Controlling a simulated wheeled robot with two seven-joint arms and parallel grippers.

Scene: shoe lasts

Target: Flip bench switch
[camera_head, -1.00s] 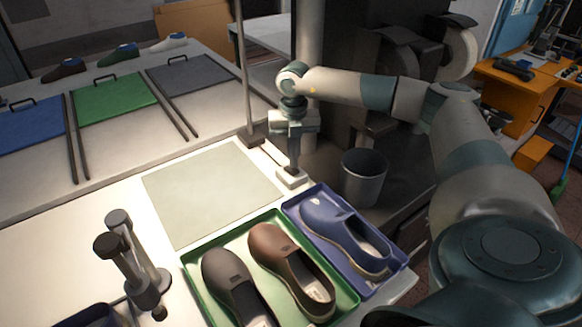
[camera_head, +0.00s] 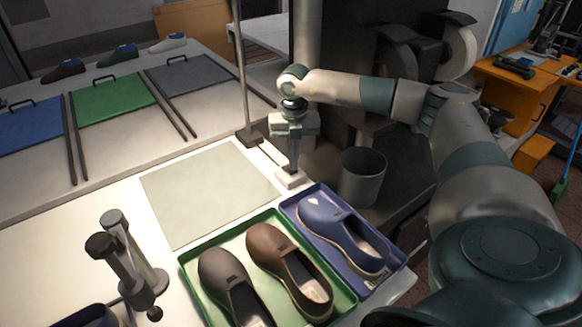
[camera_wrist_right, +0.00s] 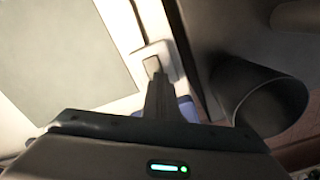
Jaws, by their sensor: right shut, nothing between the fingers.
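The bench switch (camera_head: 290,179) is a small white box with a dark rocker at the bench's right edge, behind the blue tray. In the right wrist view the white switch box (camera_wrist_right: 160,60) lies just past the fingertips. My right gripper (camera_head: 293,167) points down over the switch, shut and empty. In the right wrist view its closed fingers (camera_wrist_right: 156,90) reach the dark rocker; whether they touch it I cannot tell. The fingers hide part of the switch. My left gripper is not in view.
A grey bin (camera_head: 362,176) stands right of the switch. A blue tray (camera_head: 397,262) and a green tray (camera_head: 190,272) hold shoes in front. A thin upright pole (camera_head: 242,80) rises behind left. A pale mat (camera_head: 210,190) lies clear. A two-post fixture (camera_head: 128,262) stands left.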

